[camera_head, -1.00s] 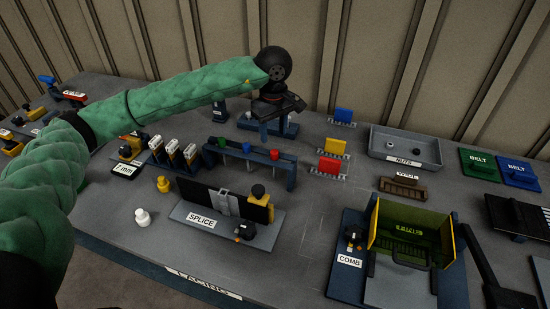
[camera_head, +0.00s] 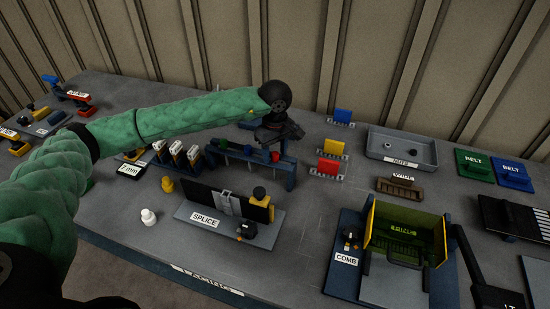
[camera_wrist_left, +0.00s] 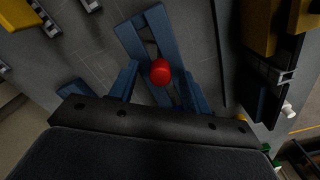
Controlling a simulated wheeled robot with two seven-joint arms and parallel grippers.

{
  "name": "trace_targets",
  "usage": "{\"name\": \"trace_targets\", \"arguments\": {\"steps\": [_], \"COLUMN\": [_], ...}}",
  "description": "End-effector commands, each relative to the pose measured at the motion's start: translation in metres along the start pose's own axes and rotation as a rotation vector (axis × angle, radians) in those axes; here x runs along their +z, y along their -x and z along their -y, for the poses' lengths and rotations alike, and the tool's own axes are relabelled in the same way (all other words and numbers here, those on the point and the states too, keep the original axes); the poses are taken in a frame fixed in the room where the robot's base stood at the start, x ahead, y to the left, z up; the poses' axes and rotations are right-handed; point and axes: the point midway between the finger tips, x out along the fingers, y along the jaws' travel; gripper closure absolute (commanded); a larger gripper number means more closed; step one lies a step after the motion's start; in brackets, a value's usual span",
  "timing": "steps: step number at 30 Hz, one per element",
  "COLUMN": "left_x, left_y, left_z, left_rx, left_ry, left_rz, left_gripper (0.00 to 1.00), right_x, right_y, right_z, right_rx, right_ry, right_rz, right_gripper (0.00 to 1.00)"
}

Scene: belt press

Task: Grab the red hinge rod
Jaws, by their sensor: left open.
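The red hinge rod shows in the wrist view as a round red end (camera_wrist_left: 160,72) in a blue rack (camera_wrist_left: 151,22). In the head view its red top (camera_head: 275,156) is at the right end of the rack (camera_head: 291,175), beside a blue and a green top. My left gripper (camera_head: 284,148) is over that right end, pointing down. In the wrist view my left gripper (camera_wrist_left: 162,82) is open, with the red end between its blue fingers; I cannot tell whether they touch it. The rod's lower part is hidden. My right gripper is not in view.
The splice fixture (camera_head: 228,226) stands in front of the rack. Red (camera_head: 327,167) and yellow (camera_head: 335,147) blocks stand to its right. Several white-topped parts (camera_head: 177,150) are at its left. The comb press (camera_head: 410,236) is at front right. Bare table lies right of the splice fixture.

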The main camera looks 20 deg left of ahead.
Motion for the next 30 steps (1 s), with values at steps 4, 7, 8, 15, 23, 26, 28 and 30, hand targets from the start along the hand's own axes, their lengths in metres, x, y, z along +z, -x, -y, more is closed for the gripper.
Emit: {"name": "trace_targets", "arguments": {"steps": [4, 7, 8, 15, 23, 26, 28, 30], "left_x": [0.000, 0.000, 0.000, 0.000, 0.000, 0.000, 0.000, 0.000], "left_y": [-0.002, -0.002, -0.002, -0.002, -0.001, 0.001, 0.005, 0.012], "left_z": [0.000, 0.000, 0.000, 0.000, 0.000, 0.000, 0.000, -0.001], "left_rx": [0.001, 0.001, 0.001, 0.001, 0.001, 0.001, 0.002, 0.003], "left_ry": [0.000, -0.001, -0.001, -0.001, -0.001, 0.000, -0.001, -0.001], "left_rz": [0.000, 0.000, 0.000, 0.000, 0.000, 0.000, -0.001, 0.000], "left_gripper": [0.52, 0.52, 0.52, 0.95, 1.00, 1.00, 1.00, 1.00], "right_x": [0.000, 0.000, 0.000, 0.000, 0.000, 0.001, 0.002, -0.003], "right_y": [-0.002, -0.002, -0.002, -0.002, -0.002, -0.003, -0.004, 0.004], "right_z": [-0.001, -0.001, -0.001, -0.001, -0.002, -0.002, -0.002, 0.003], "right_rx": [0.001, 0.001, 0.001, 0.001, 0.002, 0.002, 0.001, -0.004], "right_ry": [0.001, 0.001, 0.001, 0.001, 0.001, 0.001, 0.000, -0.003], "right_rz": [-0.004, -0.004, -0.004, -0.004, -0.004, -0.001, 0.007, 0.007], "right_gripper": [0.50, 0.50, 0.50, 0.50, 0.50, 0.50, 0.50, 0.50]}}
